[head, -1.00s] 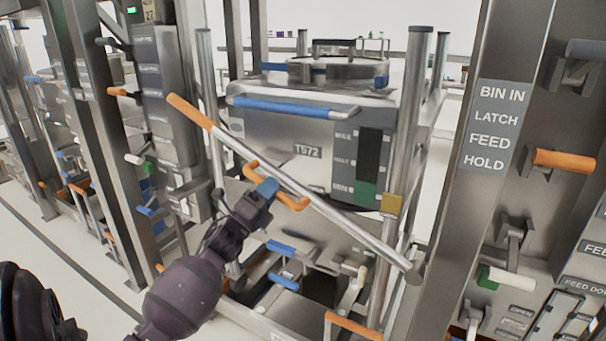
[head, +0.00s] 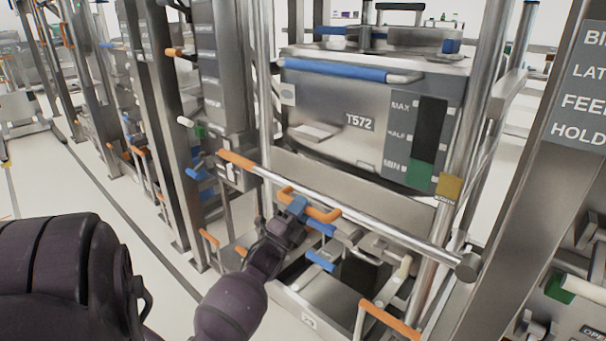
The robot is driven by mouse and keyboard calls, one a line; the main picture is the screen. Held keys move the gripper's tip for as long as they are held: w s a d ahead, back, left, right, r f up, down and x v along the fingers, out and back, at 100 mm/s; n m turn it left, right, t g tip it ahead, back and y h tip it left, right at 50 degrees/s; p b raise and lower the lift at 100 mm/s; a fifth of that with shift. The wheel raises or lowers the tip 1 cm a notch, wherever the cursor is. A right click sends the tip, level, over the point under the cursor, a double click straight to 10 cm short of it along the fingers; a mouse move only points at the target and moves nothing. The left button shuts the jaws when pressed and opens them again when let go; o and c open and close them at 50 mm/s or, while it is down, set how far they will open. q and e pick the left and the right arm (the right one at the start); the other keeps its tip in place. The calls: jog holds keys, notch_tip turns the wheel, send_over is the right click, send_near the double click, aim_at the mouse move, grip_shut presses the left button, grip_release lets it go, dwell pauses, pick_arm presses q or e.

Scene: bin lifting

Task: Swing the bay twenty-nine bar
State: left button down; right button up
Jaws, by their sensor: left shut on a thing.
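The metal bar (head: 378,225) with an orange end grip (head: 236,159) crosses the front of the bay, below the bin's front face. Its right end meets a pivot (head: 467,266) at the right post. In the picture it slopes down to the right. An orange loop handle (head: 325,214) sits at the bar's middle. The steel bin T572 (head: 345,125) stands behind and above the bar. My right gripper is not in view.
Steel posts flank the bay, with a wide post (head: 535,190) at right. A yellow tag (head: 448,187) hangs on the right upright. Below the bar are blue handles and another orange handle (head: 390,320). Open floor (head: 75,205) lies to the left.

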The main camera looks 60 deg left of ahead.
pick_arm(q)
jog(key=shift+f, duration=0.35)
jog(key=c, duration=1)
grip_release()
jog(key=shift+w+f, duration=0.1)
jog(key=v, duration=1.1)
jog(key=shift+d, duration=0.1)
